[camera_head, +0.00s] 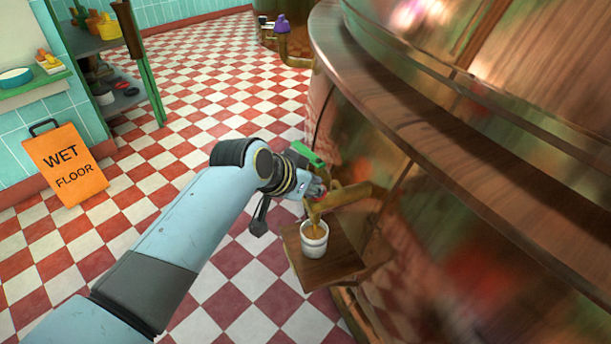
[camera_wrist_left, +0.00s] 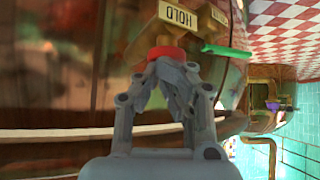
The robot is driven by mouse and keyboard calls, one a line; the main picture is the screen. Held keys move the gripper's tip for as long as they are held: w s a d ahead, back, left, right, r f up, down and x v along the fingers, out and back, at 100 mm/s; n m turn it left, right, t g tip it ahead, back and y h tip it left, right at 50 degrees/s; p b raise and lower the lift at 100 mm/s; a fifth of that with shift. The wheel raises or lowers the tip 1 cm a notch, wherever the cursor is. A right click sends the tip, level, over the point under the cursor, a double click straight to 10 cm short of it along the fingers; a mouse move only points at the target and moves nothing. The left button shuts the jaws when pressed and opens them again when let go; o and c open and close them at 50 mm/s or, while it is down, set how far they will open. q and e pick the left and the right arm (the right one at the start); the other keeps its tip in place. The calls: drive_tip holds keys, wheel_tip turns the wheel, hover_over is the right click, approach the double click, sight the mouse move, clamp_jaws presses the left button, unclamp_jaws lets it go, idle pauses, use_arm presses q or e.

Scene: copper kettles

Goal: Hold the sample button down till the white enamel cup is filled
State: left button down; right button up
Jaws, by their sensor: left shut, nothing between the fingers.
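The white enamel cup (camera_head: 314,247) stands upright on a small wooden shelf (camera_head: 335,262) at the side of the copper kettle (camera_head: 375,140). Amber-brown liquid shows inside the cup. A brass spout (camera_head: 343,197) ends just above it. My left gripper (camera_head: 316,187) is shut and empty, beside the spout. In the left wrist view its closed fingertips (camera_wrist_left: 166,64) are at the red sample button (camera_wrist_left: 166,52), apparently touching it. A plate reading HOLD (camera_wrist_left: 178,15) is above the button. How far the button is pressed cannot be told. My right gripper is out of view.
A green lever-like piece (camera_head: 307,153) sits close to my left gripper. A wooden ledge (camera_head: 450,165) curves around the kettle. An orange wet floor sign (camera_head: 66,165) leans at the left wall. The checkered floor (camera_head: 200,125) between is clear.

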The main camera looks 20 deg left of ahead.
use_arm(q)
drive_tip(key=v, duration=0.6)
drive_tip(key=shift+w+r, duration=0.2)
drive_tip(key=shift+r, duration=0.35)
drive_tip(key=shift+a, duration=0.15)
drive_tip(key=s+a+f+n+g+y+p, duration=0.1)
drive_tip(key=s+a+f+g+p, duration=0.15)
drive_tip(key=s+f, duration=0.75)
drive_tip(key=s+a+f+g+y+p, duration=0.1)
drive_tip(key=s+a+f+g+p, duration=0.15)
drive_tip(key=s+f, duration=0.8)
drive_tip(key=s+a+f+n+g, duration=0.1)
drive_tip(key=s+f, duration=0.3)
drive_tip(key=s, duration=0.6)
drive_tip(key=s+a+f+g+y+p, duration=0.1)
drive_tip(key=s+a+f, duration=0.3)
drive_tip(key=s, duration=0.6)
drive_tip(key=s+a+f+n+g+y, duration=0.1)
drive_tip(key=s+a+f, duration=0.2)
drive_tip(key=s, duration=0.7)
drive_tip(key=shift+f+n+p, duration=0.3)
drive_tip(key=shift+f+p, duration=0.05)
drive_tip(key=shift+f, duration=0.15)
